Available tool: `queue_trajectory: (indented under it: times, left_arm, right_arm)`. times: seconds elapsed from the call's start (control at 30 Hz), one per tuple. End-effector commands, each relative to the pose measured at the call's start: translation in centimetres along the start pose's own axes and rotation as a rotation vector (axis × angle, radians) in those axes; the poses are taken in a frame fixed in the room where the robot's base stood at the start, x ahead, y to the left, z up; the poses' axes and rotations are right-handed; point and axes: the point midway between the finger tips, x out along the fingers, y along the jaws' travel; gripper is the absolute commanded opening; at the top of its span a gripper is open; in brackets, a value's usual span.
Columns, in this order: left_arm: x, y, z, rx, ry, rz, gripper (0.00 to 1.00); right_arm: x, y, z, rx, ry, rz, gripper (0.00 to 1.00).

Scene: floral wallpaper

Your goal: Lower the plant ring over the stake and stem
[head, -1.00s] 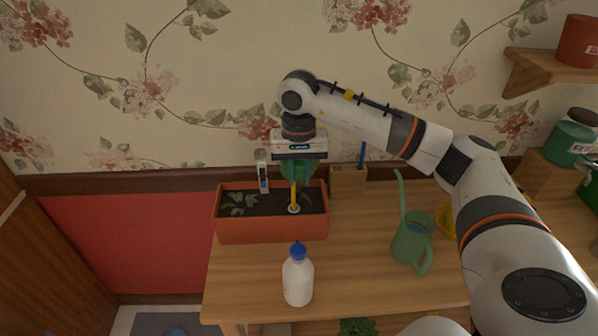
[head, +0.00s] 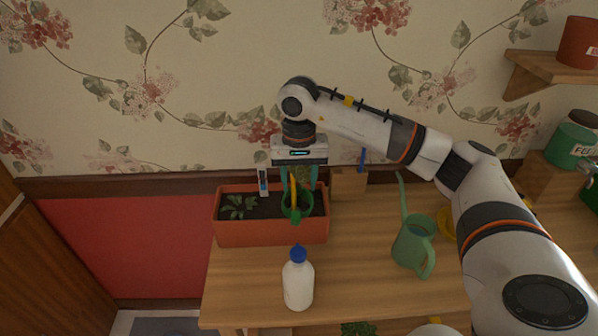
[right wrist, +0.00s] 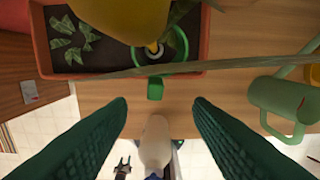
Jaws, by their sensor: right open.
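The green plant ring (head: 297,215) sits low at the right end of the terracotta planter (head: 262,232). The right wrist view shows the ring (right wrist: 183,48) around the yellow stake's foot and a pale disc (right wrist: 151,58), its tab reaching past the planter's front rim. The yellow stake (head: 294,190) rises through the ring, and its top (right wrist: 125,18) looms large near the wrist camera. Green leaves show beside the stake; the stem is mostly hidden. My right gripper (head: 299,182) is open above the ring, its fingers apart from it (right wrist: 160,104). My left gripper is out of view.
A white bottle with a blue cap (head: 298,283) stands in front of the planter. A green watering can (head: 413,245) is to the right. A wooden holder (head: 348,182) stands behind. A small plant (head: 238,205) grows in the planter's left half.

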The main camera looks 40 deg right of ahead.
Motion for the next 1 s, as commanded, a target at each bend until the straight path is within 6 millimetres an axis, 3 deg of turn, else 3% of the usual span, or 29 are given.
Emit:
queue_trajectory:
  times: [0.17,0.37,0.6,1.0]
  left_arm:
    - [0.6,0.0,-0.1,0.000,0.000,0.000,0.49]
    - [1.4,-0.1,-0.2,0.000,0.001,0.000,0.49]
    - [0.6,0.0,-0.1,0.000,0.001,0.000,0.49]
    - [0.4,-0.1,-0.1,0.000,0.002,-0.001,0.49]
  right_arm:
    - [-1.9,0.1,0.1,0.001,-0.005,0.004,0.47]
    - [-6.3,0.1,0.1,-0.001,-0.006,0.006,0.47]
    - [-10.8,0.0,0.1,0.001,-0.004,0.002,0.47]
    - [-11.9,0.0,0.0,0.001,0.000,0.001,0.47]
